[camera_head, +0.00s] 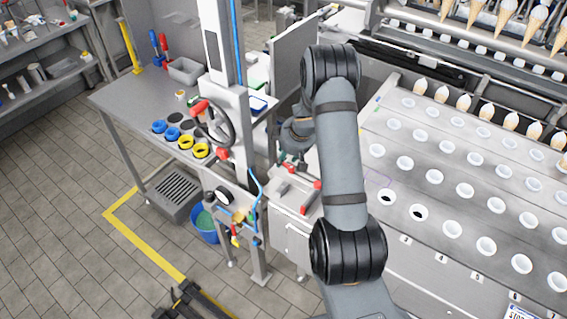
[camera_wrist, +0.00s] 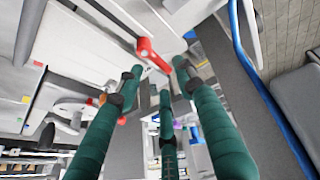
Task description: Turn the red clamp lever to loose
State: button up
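A red lever (camera_wrist: 153,54) with a rounded end shows in the wrist view, just beyond my fingertips and against a pale metal surface. My gripper (camera_wrist: 160,80) has three green fingers, spread apart with nothing held between them. The lever's rounded end lies between the two outer fingertips in the picture; whether any finger touches it cannot be told. In the head view my gripper (camera_head: 291,163) is partly hidden behind my arm, low beside the machine, with small red parts near it. I cannot tell whether the lever is at tight or loose.
A red bar handle (camera_head: 311,198) sits on a metal box close in front of my gripper. A white column with a black handwheel (camera_head: 219,122) stands to the left. A bench (camera_head: 130,100) with blue and yellow rings is further left. The cone conveyor (camera_head: 450,165) fills the right.

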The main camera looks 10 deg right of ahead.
aim_at(285, 165)
jog(key=x, duration=0.3)
jog(key=shift+w+a+f+b, duration=0.15)
jog(key=shift+a+f+b, duration=0.05)
jog(key=shift+b, duration=0.1)
jog(key=shift+d+r, duration=0.1)
jog(key=shift+c, duration=0.6)
jog(key=c, duration=0.7)
grip_shut()
